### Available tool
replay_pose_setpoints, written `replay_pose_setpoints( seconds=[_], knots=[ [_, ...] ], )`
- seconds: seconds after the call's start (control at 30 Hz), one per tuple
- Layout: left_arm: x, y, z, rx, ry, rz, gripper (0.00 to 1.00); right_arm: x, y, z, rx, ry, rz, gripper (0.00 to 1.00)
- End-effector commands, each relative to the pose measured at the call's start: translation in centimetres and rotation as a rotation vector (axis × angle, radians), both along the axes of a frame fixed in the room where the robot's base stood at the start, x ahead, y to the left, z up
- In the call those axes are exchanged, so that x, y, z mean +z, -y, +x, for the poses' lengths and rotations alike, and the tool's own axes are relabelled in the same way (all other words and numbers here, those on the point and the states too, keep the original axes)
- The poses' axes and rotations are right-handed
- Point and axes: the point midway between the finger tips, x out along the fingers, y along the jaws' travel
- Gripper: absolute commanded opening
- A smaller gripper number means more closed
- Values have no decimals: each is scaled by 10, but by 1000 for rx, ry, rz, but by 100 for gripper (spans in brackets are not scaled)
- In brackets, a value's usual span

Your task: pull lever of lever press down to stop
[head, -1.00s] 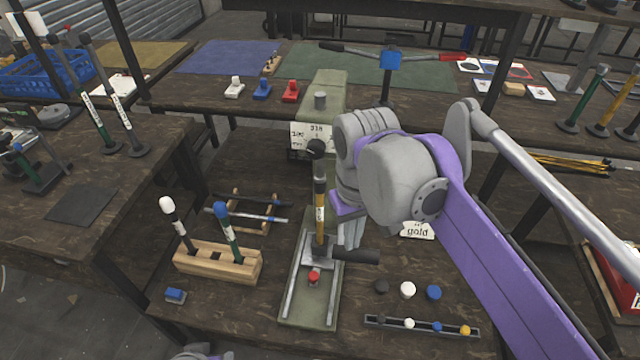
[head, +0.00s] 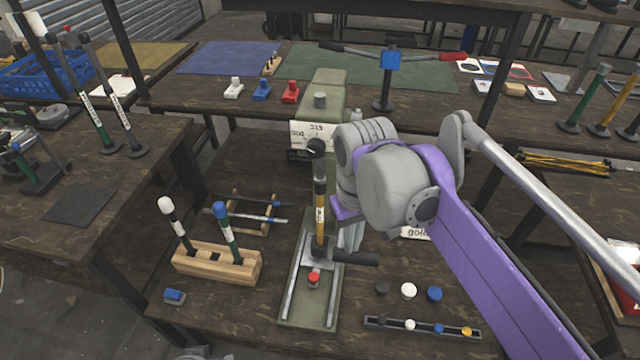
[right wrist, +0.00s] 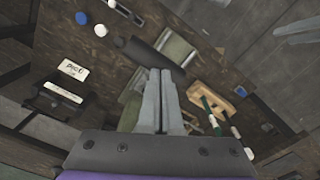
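The lever press has a green base plate (head: 288,312), a green column (head: 324,92) and a yellow-and-black upright post (head: 320,205). Its black lever handle (head: 357,258) points right, close to level, low over the base. A red knob (head: 313,278) sits on the base below it. My right gripper (head: 350,238) is just above the handle, partly hidden by my arm. In the right wrist view its two fingers (right wrist: 160,75) are together, with tips at the black handle (right wrist: 150,55); contact cannot be told. My left gripper is not visible.
A wooden block (head: 216,264) with two upright handles stands left of the press. Several round caps, including a blue one (head: 435,293), and a slotted strip (head: 422,328) lie to the right. A white sign (head: 312,134) is on the column.

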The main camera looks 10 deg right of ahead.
Motion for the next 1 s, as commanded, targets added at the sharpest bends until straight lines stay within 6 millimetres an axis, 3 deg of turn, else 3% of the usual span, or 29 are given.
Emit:
replay_pose_setpoints(
  seconds=[0.1, 0.67, 1.0],
  knots=[
    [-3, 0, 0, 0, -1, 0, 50, -8, 1, 3, 0, 2, 0, 0],
    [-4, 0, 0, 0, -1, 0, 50, -10, 1, 4, -1, 2, 0, 0],
    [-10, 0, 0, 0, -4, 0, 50, -28, 4, 13, -3, 2, 0, 0]
  ],
)
